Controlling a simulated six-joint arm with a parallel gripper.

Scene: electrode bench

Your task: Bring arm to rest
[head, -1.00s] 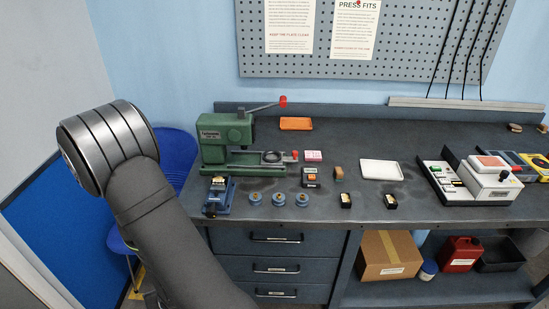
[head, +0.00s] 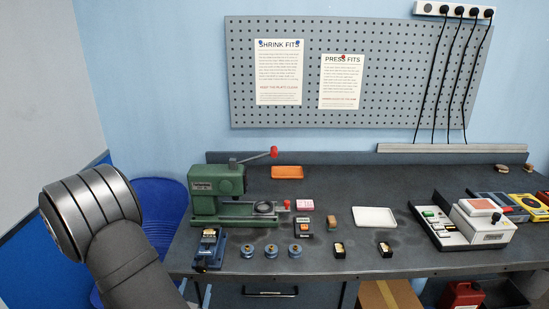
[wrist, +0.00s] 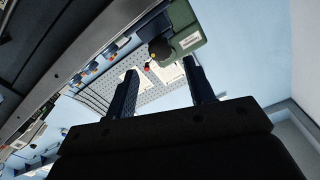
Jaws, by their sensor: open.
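My gripper (wrist: 160,97) shows in the wrist view with its two dark fingers apart and nothing between them. It is not visible in the head view, where only my arm shows at the left. The workbench (head: 440,190) stands to the right of my arm. On it is a green press (head: 215,195) with a red-knobbed lever. The press also shows beyond the fingers in the wrist view (wrist: 185,28), tilted by the camera angle.
On the bench are a blue fixture (head: 209,249), several blue round parts (head: 271,251), an orange tray (head: 287,172), a white tray (head: 374,217) and a white device (head: 483,223). A blue chair (head: 160,205) stands behind my arm. A pegboard (head: 390,90) hangs on the wall.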

